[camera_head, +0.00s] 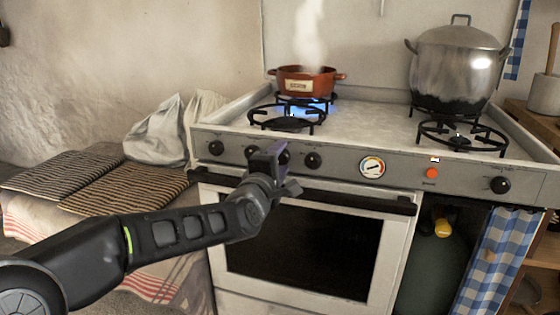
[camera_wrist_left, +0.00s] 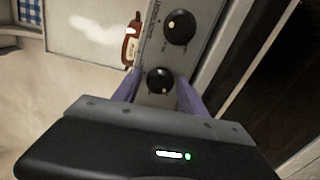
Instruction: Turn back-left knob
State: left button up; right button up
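The stove's front panel (camera_head: 340,164) carries several round black knobs, including a far-left knob (camera_head: 215,148) and one to the right of my gripper (camera_head: 312,160). My left gripper (camera_head: 268,158) is in front of the panel and partly covers the knobs between these two. In the left wrist view its purple fingers are open, one on each side of a black knob (camera_wrist_left: 160,80); I cannot tell whether they touch it. A larger-looking knob (camera_wrist_left: 179,27) is beyond it. The back-left burner shows blue flame under a red-brown pot (camera_head: 298,84). My right gripper is not in view.
The front-left burner (camera_head: 287,124) is bare. A large metal pot (camera_head: 455,65) stands at the back right, behind the bare front-right burner (camera_head: 460,137). The oven handle (camera_head: 340,198) runs below the knobs. Striped cushions (camera_head: 120,185) lie on the left.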

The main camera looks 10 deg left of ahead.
pick_arm(q)
jog(key=shift+o, duration=0.6)
jog(key=shift+s, duration=0.25)
jog(key=s+p, duration=0.1)
jog(key=s, duration=0.6)
jog(key=shift+s+a, duration=0.2)
jog(key=shift+a, duration=0.05)
